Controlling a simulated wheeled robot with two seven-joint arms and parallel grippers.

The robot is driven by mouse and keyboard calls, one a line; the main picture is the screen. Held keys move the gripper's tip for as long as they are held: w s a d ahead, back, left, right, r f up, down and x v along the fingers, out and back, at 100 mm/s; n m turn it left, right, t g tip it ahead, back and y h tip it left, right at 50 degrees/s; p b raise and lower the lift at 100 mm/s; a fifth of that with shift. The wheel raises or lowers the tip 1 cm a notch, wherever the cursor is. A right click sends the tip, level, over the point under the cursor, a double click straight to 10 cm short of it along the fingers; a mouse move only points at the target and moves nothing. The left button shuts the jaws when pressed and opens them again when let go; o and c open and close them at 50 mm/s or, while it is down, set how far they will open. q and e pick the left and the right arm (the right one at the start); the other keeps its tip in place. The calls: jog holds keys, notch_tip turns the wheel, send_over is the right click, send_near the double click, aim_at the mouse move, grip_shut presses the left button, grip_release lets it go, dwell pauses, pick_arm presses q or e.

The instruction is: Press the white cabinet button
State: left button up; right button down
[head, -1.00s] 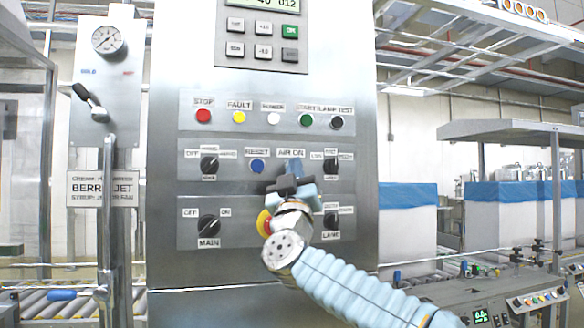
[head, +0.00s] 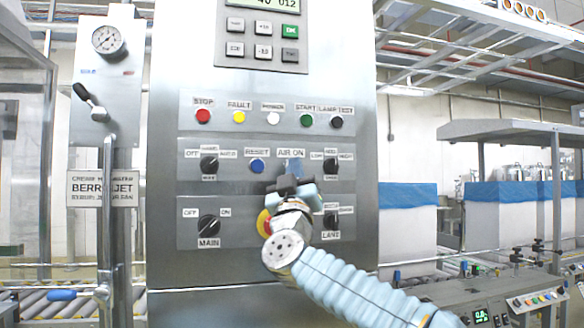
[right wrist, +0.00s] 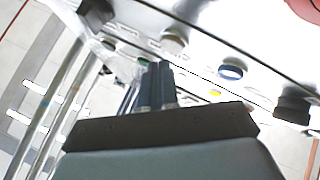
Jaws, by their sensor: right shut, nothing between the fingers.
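The steel cabinet (head: 350,85) stands in the middle of the head view. A white button (head: 273,118) sits in its top row, between a yellow and a green button. Contact cannot be told. My left gripper is out of view.
A blue RESET button (head: 257,166) is left of my gripper. Black selector knobs (head: 209,165) flank the row. A red-and-yellow button (head: 264,223) is partly behind my wrist. A keypad (head: 263,42) is above; a pipe with a handle (head: 106,200) stands left.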

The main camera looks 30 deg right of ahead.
jog(key=shift+w+d, duration=0.1)
jog(key=shift+w, duration=0.3)
jog(key=shift+w+p, duration=0.35)
jog(key=shift+p, duration=0.15)
dwell(0.4)
dwell(0.4)
jog(key=shift+s+b, duration=0.4)
jog(key=shift+s, duration=0.35)
jog(key=s, duration=0.2)
jog(key=s+a+b, duration=0.1)
jog(key=s, duration=0.2)
jog(key=shift+a+b, duration=0.2)
jog(key=shift+b, duration=0.1)
